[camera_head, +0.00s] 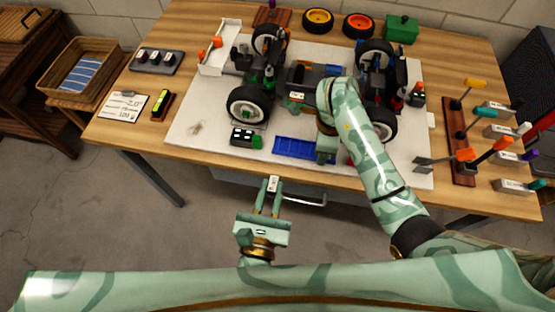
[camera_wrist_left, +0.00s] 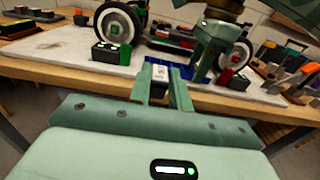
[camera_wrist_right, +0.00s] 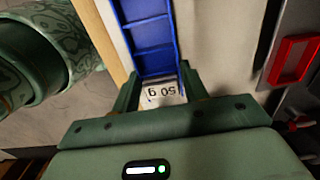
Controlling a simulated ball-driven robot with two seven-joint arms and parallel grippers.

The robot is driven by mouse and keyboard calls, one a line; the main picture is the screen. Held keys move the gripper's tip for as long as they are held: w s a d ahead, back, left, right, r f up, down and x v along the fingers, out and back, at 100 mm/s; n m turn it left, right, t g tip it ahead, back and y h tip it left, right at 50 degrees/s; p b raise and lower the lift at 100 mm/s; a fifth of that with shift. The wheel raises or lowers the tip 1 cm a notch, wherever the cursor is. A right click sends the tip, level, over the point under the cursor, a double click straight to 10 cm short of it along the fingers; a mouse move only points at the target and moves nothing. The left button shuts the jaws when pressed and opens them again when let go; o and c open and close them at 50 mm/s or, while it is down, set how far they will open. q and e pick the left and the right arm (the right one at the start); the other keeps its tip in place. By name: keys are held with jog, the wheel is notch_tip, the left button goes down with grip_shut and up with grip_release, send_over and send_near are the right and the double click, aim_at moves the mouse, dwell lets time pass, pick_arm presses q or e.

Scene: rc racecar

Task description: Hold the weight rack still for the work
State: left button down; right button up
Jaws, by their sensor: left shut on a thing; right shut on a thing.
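The weight rack (camera_head: 296,148) is a blue tray with compartments, lying on the front part of the white board. It also shows in the right wrist view (camera_wrist_right: 151,35), with a white "50 g" face (camera_wrist_right: 163,92) at its near end. My right gripper (camera_head: 326,153) comes down at the rack's right end. Its fingers (camera_wrist_right: 160,88) are shut around that end. My left gripper (camera_head: 271,195) is off the table's front edge, shut on a small pale block (camera_head: 273,184) with dark marks. The left wrist view shows this block (camera_wrist_left: 159,75) between the fingers, with the rack beyond.
A car chassis (camera_head: 305,78) with big wheels stands on the white board (camera_head: 200,125) behind the rack. A black-and-green box (camera_head: 246,138) sits left of the rack. Tools stand in a wooden holder (camera_head: 459,165) at the right. The board's front left is clear.

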aim_at(271, 192)
pick_arm(q)
jog(key=v, duration=0.5)
pick_arm(e)
jog(key=o, duration=1)
jog(key=shift+o, duration=0.2)
notch_tip(271, 192, up, 12)
pick_arm(q)
jog(key=shift+s, duration=0.1)
